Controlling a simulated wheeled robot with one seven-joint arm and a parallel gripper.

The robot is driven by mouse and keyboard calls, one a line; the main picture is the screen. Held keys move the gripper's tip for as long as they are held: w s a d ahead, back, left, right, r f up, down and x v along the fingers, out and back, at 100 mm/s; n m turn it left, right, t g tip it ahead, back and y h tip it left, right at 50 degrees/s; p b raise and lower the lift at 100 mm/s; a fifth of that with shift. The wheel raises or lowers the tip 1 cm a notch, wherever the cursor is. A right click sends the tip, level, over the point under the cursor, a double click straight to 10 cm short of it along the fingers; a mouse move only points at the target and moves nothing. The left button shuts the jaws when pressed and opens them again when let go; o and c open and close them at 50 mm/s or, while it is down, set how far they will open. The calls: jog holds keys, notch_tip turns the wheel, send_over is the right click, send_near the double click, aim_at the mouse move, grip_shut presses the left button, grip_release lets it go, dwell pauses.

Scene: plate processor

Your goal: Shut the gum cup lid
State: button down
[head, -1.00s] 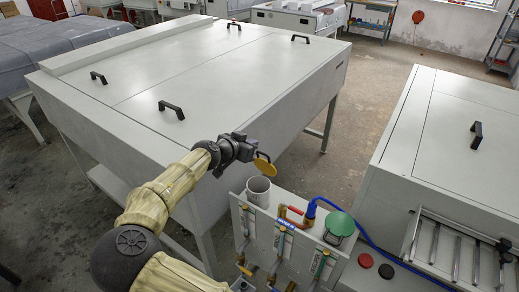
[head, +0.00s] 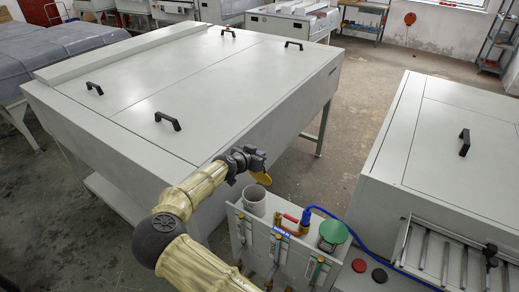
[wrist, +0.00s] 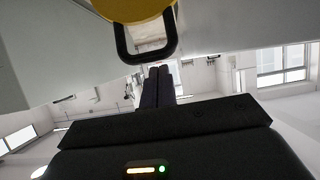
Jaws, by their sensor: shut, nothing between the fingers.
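The gum cup (head: 252,205) is a grey-white cylinder at the left end of a light grey panel box. Its yellow round lid (head: 261,178) stands open, raised above the rim at the cup's far side. My gripper (head: 261,161) is just above and behind the lid. In the wrist view, the lid (wrist: 135,9) shows at the top edge with a black loop handle (wrist: 146,56) below it. My shut, empty fingers (wrist: 158,74) point up close to the handle; whether they touch it I cannot tell.
The panel box carries valves, a blue hose (head: 352,233) and a green round lid (head: 333,231). A large grey machine (head: 250,75) with black handles stands behind my arm. Another grey machine (head: 470,110) is at the right. Open floor lies between them.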

jog(key=shift+s+a+f+p, duration=0.2)
jog(key=shift+s+a+p, duration=0.15)
jog(key=shift+s+a, duration=0.35)
jog(key=shift+s+d+f, duration=0.1)
jog(key=shift+s+f, duration=0.1)
jog(key=shift+f, duration=0.05)
jog(key=shift+d+f+b, duration=0.15)
jog(key=shift+f+b, duration=0.1)
jog(key=shift+b, duration=0.4)
